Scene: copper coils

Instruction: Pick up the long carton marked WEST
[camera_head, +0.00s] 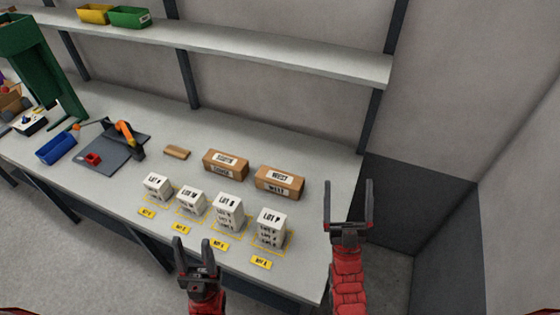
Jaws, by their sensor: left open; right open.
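The long brown carton marked WEST (279,183) lies on the workbench toward its right end, with white labels on its top and front. A similar brown carton marked SOUTH (226,164) lies to its left, with a gap between them. My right gripper (348,186) is open and empty, to the right of the WEST carton, near the bench's right edge. My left gripper (195,246) is open and empty at the bench's front edge, in front of the white boxes. Neither gripper touches a carton.
Several white LOT boxes (229,212) stand in a row on yellow-outlined spots in front of the cartons, with yellow tags (261,264) before them. A small brown block (177,152) lies left of the cartons. A shelf (300,54) runs above the bench's back. Bare bench lies behind the cartons.

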